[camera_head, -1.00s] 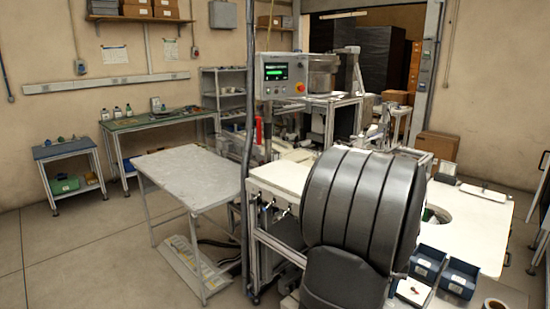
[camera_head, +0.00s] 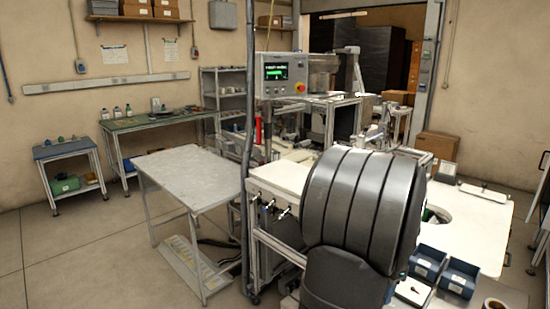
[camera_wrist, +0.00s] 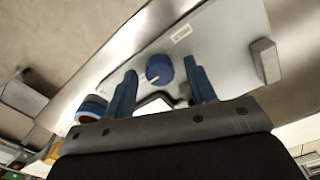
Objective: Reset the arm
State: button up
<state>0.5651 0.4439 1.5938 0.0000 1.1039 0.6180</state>
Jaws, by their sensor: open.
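My gripper (camera_wrist: 160,84) shows in the wrist view with its two blue fingers spread apart and nothing held between them. Beyond the fingertips, a round blue object (camera_wrist: 159,69), perhaps a tape reel, appears in the gap on a pale surface (camera_wrist: 225,50). It appears apart from the fingers. A second round item (camera_wrist: 93,107), blue with a tan part, shows left of the left finger. The wrist view is tilted and blurred. My gripper is not visible in the head view.
In the head view, a bare grey table (camera_head: 190,176) stands left of a post. A control panel (camera_head: 282,75) is mounted above. Open floor (camera_head: 75,260) lies at the left.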

jog(key=shift+m, duration=1.9)
jog(key=shift+o, duration=0.4)
jog(key=o, duration=1)
jog(key=shift+r, duration=0.1)
jog(key=r, duration=0.1)
jog(key=s, duration=0.1)
jog(key=s+r+m, duration=0.1)
jog(key=shift+a+r+g, duration=0.25)
jog(key=shift+r+g, duration=0.05)
jog(key=s+d+r+m, duration=0.3)
jog(key=s+d+r, duration=0.1)
jog(key=d, duration=0.3)
jog(key=s+d+r+m, duration=0.3)
jog(key=s+d+r, duration=0.1)
jog(key=d, duration=0.4)
jog(key=s+d+r+m, duration=0.3)
jog(key=d+r, duration=0.2)
jog(key=d, duration=0.2)
notch_tip(320, 180, down, 10)
jog(key=shift+s, duration=0.2)
